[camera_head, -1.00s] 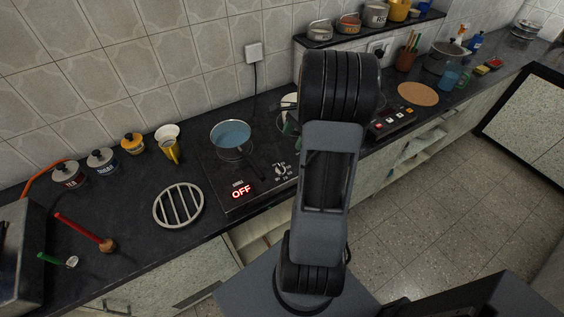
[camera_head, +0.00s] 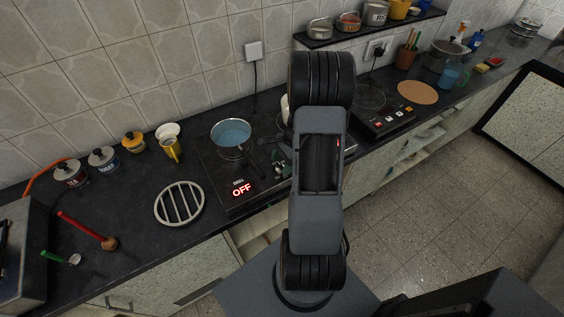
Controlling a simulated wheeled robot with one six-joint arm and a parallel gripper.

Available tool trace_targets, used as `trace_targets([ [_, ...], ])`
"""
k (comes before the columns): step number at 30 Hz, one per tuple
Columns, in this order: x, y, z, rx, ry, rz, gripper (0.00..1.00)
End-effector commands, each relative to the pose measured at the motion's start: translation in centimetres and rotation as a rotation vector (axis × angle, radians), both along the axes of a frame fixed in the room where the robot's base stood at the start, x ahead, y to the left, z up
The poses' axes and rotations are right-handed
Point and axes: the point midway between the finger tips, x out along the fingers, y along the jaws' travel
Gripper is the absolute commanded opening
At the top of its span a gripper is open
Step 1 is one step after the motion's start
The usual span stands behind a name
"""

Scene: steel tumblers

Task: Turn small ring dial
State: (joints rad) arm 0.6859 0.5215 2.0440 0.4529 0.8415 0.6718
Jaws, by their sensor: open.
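A black cooktop (camera_head: 218,188) lies on the counter with a red lit OFF display (camera_head: 242,189) near its front edge. A pan with a blue-grey inside (camera_head: 231,132) sits on it, its handle pointing toward the front right. My gripper (camera_head: 279,161) is low over the cooktop's right part, left of my arm. Its fingers are dark, small and partly merged with the black surface; it appears open and empty. The front-right control markings are mostly covered by my gripper, and I cannot make out the small ring dial or whether the fingers touch it.
A second black cooker (camera_head: 384,118) stands to the right, beside a round tan board (camera_head: 418,92). My arm hides the counter between both cookers.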

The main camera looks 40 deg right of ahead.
Motion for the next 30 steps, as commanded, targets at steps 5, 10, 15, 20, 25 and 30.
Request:
trace_targets([
  [5,-0.01,0.0,0.0,0.0,0.0,0.0,0.64],
  [10,-0.02,0.0,0.01,0.0,0.001,0.0,0.48],
  [15,-0.02,0.0,0.02,0.0,0.001,0.0,0.32],
  [20,-0.01,-0.01,0.03,0.0,0.001,0.0,0.17],
  [25,-0.03,-0.01,0.04,0.0,0.0,-0.012,0.17],
  [30,-0.13,0.01,0.03,0.001,0.001,-0.076,0.17],
])
